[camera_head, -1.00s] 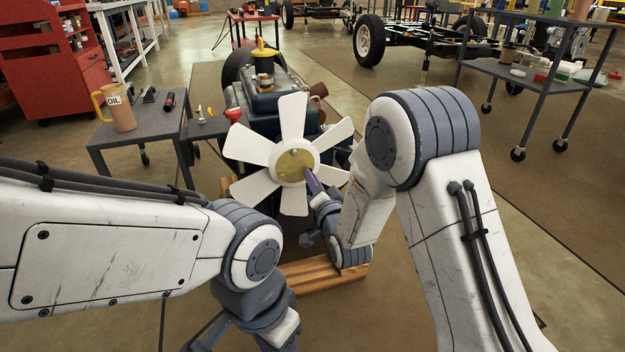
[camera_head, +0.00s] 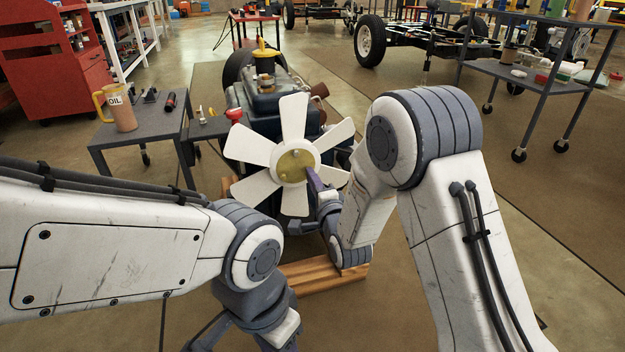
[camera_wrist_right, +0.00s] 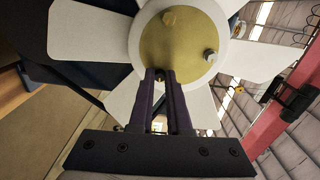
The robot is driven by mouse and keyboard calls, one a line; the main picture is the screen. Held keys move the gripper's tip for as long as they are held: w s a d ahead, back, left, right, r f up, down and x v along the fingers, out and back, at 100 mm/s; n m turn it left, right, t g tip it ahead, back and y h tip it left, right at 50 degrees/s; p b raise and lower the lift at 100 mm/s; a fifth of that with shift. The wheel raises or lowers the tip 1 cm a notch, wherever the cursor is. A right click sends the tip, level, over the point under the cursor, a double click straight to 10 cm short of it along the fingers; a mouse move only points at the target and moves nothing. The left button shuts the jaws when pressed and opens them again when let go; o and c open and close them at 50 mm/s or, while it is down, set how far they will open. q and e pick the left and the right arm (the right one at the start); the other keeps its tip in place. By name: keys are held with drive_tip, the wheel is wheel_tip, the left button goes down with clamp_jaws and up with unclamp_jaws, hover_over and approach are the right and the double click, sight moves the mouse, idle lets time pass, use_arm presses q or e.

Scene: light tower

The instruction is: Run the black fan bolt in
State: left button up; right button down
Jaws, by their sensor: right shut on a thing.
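The white fan (camera_head: 262,150) faces me on the front of the engine, with a brass-coloured hub plate (camera_head: 290,166). In the right wrist view the plate (camera_wrist_right: 180,50) carries a brass-toned bolt head (camera_wrist_right: 169,18) and a silver bolt head (camera_wrist_right: 210,56). My right gripper (camera_head: 311,174) reaches the lower right of the plate. Its dark purple fingers (camera_wrist_right: 160,74) are shut at the plate's lower edge on the black fan bolt, which the fingertips mostly hide. My left gripper (camera_head: 278,335) hangs low, away from the fan, with its fingers not clearly shown.
The engine (camera_head: 262,100) stands behind the fan, above a wooden beam (camera_head: 315,278). A small grey table (camera_head: 140,133) with an oil jug (camera_head: 120,108) is at the left. A grey cart (camera_head: 545,85) stands at the right.

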drive_tip(key=shift+s+f, duration=0.1)
drive_tip(key=shift+f, duration=0.05)
drive_tip(key=c, duration=0.9)
unclamp_jaws()
drive_tip(key=shift+o, duration=0.2)
drive_tip(key=p+v, duration=0.5)
drive_tip(key=v, duration=0.5)
drive_tip(key=shift+s, duration=0.2)
